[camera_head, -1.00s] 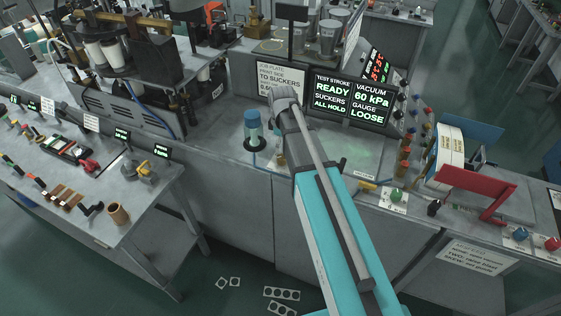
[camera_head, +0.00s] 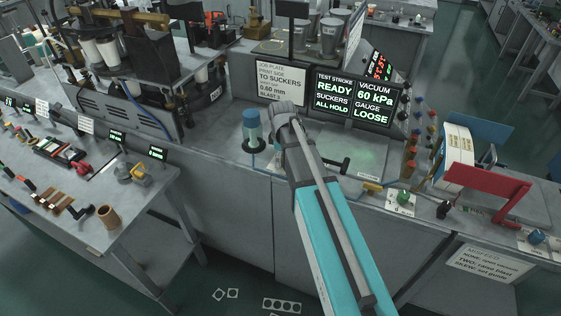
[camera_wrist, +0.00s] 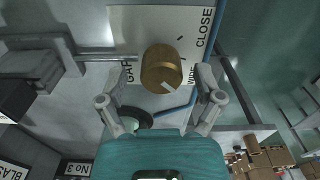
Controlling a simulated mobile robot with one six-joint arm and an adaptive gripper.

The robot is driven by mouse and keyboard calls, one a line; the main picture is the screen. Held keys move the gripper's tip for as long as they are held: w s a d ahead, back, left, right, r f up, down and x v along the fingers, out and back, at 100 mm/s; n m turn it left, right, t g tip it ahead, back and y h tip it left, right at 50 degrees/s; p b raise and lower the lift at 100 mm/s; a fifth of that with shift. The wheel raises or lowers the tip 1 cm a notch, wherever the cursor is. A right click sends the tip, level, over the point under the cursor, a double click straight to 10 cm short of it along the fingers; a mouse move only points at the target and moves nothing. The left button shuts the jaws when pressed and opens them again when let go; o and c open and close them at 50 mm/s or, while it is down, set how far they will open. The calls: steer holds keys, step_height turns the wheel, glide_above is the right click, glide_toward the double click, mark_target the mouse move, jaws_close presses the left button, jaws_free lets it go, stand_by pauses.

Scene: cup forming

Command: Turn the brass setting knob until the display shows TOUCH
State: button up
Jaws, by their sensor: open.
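The brass setting knob (camera_wrist: 161,69) is in the upper middle of the wrist view, with a white mark on its lower edge. It sits in front of a white plate (camera_wrist: 146,18) lettered CLOSE and, partly hidden, GAP and WIDE. My gripper (camera_wrist: 165,77) is open, with one finger on each side of the knob and a visible space between each finger and the brass. The display (camera_head: 354,98) in the head view reads GAUGE LOOSE, with READY, ALL HOLD and 60 kPa. In the head view I cannot make out the knob or my fingers.
A blue-topped cylinder (camera_head: 251,128) stands on the bench left of my arm. A job plate sign (camera_head: 282,81) stands behind. A green button (camera_head: 404,197) and a red bracket (camera_head: 486,186) lie to the right. A blue hose (camera_wrist: 180,108) runs near the knob.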

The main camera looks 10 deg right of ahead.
steer(key=shift+f, duration=0.1)
stand_by(0.3)
steer(key=c, duration=1.1)
steer(key=shift+a, duration=0.2)
steer(key=shift+c, duration=0.3)
steer(key=shift+d, duration=0.15)
steer(key=shift+m, duration=0.4)
steer(key=shift+m, duration=0.8)
steer(key=m, duration=0.5)
steer(key=shift+s+m, duration=0.1)
steer(key=shift+m, duration=0.3)
